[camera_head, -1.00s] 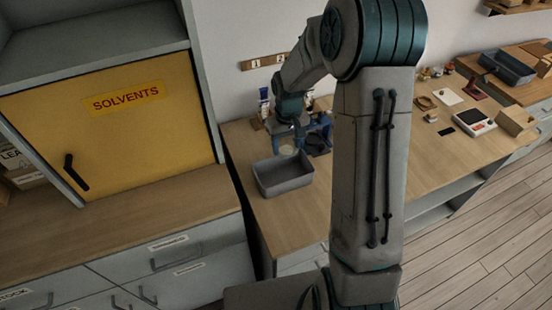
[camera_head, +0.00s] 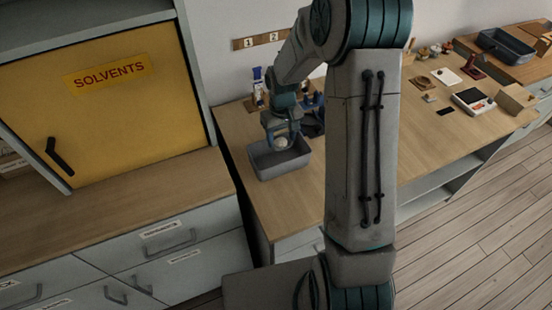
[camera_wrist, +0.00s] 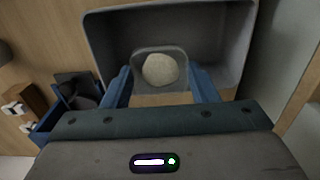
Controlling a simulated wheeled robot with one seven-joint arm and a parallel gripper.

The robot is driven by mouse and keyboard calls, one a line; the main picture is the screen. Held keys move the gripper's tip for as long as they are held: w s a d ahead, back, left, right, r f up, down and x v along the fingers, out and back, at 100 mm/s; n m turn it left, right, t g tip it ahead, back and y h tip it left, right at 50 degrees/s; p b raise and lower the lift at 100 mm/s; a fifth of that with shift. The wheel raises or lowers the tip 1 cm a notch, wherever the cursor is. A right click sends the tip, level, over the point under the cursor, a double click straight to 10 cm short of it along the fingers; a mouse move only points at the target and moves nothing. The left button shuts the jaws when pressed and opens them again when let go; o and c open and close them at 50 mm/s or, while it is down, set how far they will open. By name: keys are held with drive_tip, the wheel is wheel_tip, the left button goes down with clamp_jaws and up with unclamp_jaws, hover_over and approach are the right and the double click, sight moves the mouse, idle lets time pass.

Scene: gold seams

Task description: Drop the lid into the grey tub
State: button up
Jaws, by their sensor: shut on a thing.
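The grey tub (camera_head: 283,170) stands open on the wooden bench, near its left end. My gripper (camera_head: 281,139) is over the tub, shut on the lid (camera_head: 281,143), which looks small and pale. In the wrist view the lid (camera_wrist: 160,69) is a grey rounded piece with a pale round middle, between the blue fingers of my gripper (camera_wrist: 162,88). The tub (camera_wrist: 101,45) lies beyond and around the lid there. I cannot tell how far the lid is above the tub's floor. The visible part of the tub's floor looks empty.
A blue holder with dark items (camera_wrist: 72,98) stands close beside the tub. A yellow solvents cabinet (camera_head: 110,115) rises to the left. A scale (camera_head: 473,102), a cardboard box (camera_head: 515,98) and a dark tray (camera_head: 506,47) are far right. The bench front (camera_head: 285,215) is clear.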

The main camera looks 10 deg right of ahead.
drive_tip(key=o, duration=1.1)
wheel_tip(320, 180, up, 14)
drive_tip(key=b, duration=0.1)
drive_tip(key=s+r+m+t, duration=0.1)
drive_tip(key=s+r, duration=0.1)
drive_tip(key=s, duration=0.9)
drive_tip(key=s+r+m+t, duration=0.1)
drive_tip(key=s+t, duration=0.1)
drive_tip(key=s, duration=1)
drive_tip(key=shift+s+r, duration=0.15)
drive_tip(key=shift+r, duration=0.25)
